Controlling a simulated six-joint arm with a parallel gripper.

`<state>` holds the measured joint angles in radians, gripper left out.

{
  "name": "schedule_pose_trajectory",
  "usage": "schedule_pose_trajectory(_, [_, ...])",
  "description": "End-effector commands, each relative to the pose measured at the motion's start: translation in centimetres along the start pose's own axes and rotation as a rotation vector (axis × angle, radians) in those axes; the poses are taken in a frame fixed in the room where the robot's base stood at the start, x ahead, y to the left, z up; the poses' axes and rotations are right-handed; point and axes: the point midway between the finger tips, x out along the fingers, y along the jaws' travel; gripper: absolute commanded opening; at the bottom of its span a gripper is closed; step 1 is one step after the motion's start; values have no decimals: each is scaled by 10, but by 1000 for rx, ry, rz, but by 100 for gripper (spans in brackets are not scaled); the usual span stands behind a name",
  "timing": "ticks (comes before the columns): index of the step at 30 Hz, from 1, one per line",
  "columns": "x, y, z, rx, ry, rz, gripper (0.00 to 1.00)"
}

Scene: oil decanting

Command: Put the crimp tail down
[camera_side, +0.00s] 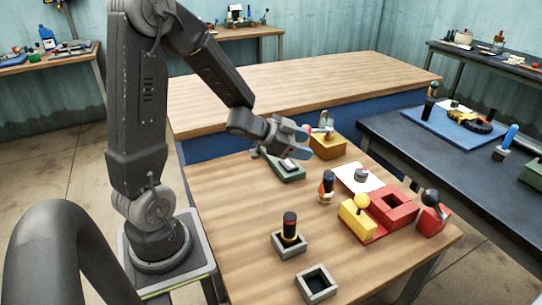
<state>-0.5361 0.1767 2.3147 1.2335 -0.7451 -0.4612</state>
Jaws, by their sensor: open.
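My gripper (297,139) is open, above the wooden worktable (235,215) near its back edge. It hangs just over a dark green-grey tray (290,177) with a small pale piece (289,165) on it. I cannot tell whether that piece is the crimp tail, or whether it touches my fingers. To the right of my gripper is a yellow-brown block (327,150) with a brass-coloured fitting (326,124) on top. My fingers partly hide the tray's back and the gap to this block.
A black-and-orange bottle (327,188) stands mid-table. Right of it are a white sheet (352,177), a yellow block (355,219) and red holders (392,208). In front, one grey socket (289,247) holds a black-topped bottle; another socket (315,287) is empty. The table's left side is clear.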

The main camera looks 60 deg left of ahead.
Motion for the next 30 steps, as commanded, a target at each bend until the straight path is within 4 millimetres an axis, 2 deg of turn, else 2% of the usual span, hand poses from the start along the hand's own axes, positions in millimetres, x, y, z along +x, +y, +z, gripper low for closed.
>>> schedule_pose_trajectory(1, [-5,-4,-19,25,-26,-93,56])
schedule_pose_trajectory(5, [-27,-6,-50,2,-134,-303,56])
schedule_pose_trajectory(9, [-63,15,-68,-100,-266,-422,56])
schedule_pose_trajectory(11, [-81,32,-72,-159,-325,-431,56])
schedule_pose_trajectory(15, [-120,83,-74,-291,-462,-357,56])
schedule_pose_trajectory(18, [-144,118,-72,-353,-541,-263,56])
schedule_pose_trajectory(21, [-161,144,-71,-388,-593,-179,56])
schedule_pose_trajectory(25, [-172,159,-70,-406,-627,-122,56])
schedule_pose_trajectory(30, [-173,161,-70,-410,-633,-115,56])
